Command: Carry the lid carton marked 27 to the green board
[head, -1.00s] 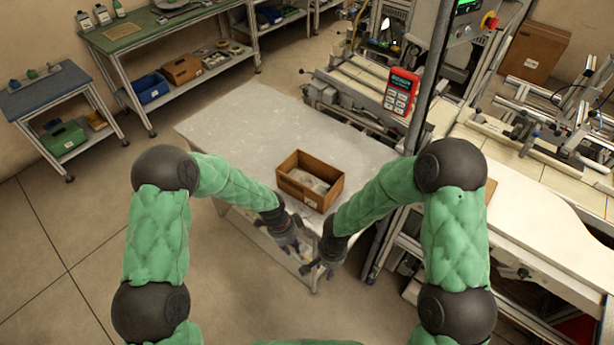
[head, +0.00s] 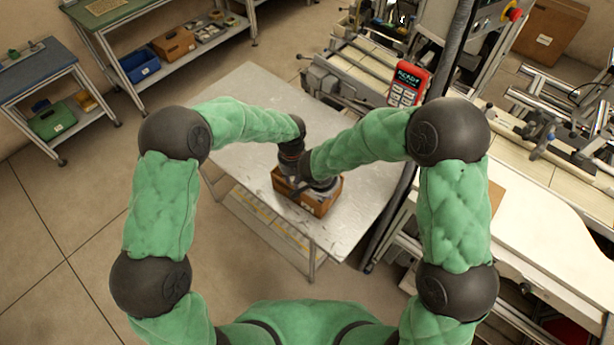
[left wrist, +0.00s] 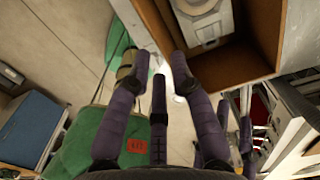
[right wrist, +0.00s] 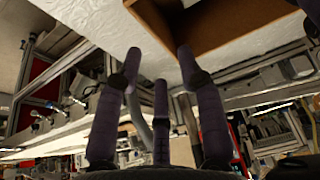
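An open brown carton (head: 318,206) sits on the grey table, with grey-white items inside; I cannot read a number on it. My left gripper (head: 287,174) is at its left end, and my right gripper (head: 322,184) is over its right part, partly hidden by my arm. In the left wrist view the carton (left wrist: 262,28) fills the upper right, and the left fingers (left wrist: 160,66) are spread near its wall. In the right wrist view the carton (right wrist: 225,28) is at the top, and the right fingers (right wrist: 159,58) are spread close to its wall. I cannot make out a green board.
The grey table (head: 245,100) is clear behind and left of the carton. A green-topped bench (head: 125,10) and a blue-topped table (head: 35,72) stand at the left.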

